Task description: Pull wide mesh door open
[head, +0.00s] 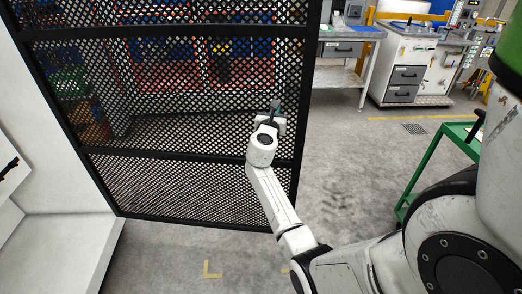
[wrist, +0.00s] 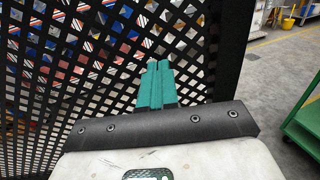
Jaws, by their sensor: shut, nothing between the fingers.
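The wide mesh door (head: 200,135) is a black-framed panel of diamond mesh and fills the left half of the head view. Its free-looking right frame post (head: 305,85) ends beside open floor. My gripper (head: 276,108) is in front of the mesh near that right post, at about mid-height in the picture. In the wrist view its teal fingers (wrist: 156,86) are together, with nothing between them, pointing toward the mesh (wrist: 80,60). The door's dark right post (wrist: 228,50) stands to the right of the fingers. I cannot tell whether the fingertips touch the mesh. No handle shows clearly.
A white panel (head: 60,250) stands at the left. A green cart (head: 440,160) is at the right, close to my arm. A grey workbench (head: 350,50) and a white drawer cabinet (head: 405,65) stand behind. Floor between door and cart is clear.

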